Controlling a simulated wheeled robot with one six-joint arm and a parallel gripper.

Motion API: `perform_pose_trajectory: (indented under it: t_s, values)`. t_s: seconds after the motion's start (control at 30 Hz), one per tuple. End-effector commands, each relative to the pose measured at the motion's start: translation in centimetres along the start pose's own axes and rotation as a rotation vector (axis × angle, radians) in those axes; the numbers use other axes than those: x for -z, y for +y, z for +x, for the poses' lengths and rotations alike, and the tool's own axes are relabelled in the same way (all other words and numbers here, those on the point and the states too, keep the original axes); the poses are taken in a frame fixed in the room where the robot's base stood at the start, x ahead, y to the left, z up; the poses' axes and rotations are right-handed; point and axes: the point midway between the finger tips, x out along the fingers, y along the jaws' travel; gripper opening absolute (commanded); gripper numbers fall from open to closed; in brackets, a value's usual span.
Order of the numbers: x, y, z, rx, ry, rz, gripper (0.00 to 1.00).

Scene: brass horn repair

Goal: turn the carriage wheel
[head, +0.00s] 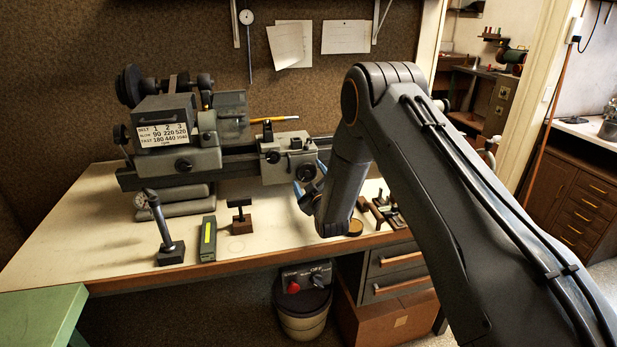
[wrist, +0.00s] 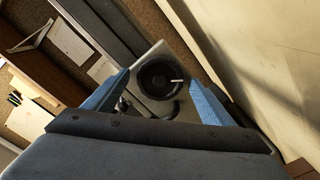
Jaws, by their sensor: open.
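The carriage wheel is a dark round handwheel with a small pale handle, on the front of the grey lathe carriage (head: 285,155). In the wrist view the wheel (wrist: 158,82) faces the camera, with its pale handle (wrist: 176,81) at the right. My gripper (wrist: 158,77) is open, one blue finger on each side of the wheel as seen there. I cannot tell whether the fingers touch it. In the head view my gripper (head: 311,184) is in front of the carriage, and the wheel (head: 305,172) shows partly between the blue fingers.
The grey lathe headstock (head: 175,130) stands to the left on the pale bench (head: 100,215). Small tools (head: 385,208) lie right of my wrist.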

Motion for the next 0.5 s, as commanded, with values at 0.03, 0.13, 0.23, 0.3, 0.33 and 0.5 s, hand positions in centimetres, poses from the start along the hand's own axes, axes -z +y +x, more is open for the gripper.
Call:
perform_pose_trajectory:
  t_s: [0.03, 0.13, 0.23, 0.3, 0.33, 0.5]
  values:
    - [-0.01, -0.01, -0.01, 0.0, 0.0, 0.0, 0.77]
    - [0.0, -0.01, -0.01, 0.0, 0.0, 0.0, 0.67]
    - [0.0, 0.0, -0.02, 0.0, 0.0, 0.0, 0.5]
    - [0.0, 0.0, -0.02, 0.0, 0.0, 0.0, 0.38]
    - [0.0, 0.0, -0.02, 0.0, 0.0, 0.0, 0.36]
    - [-0.01, -0.01, -0.01, 0.0, 0.0, 0.01, 0.36]
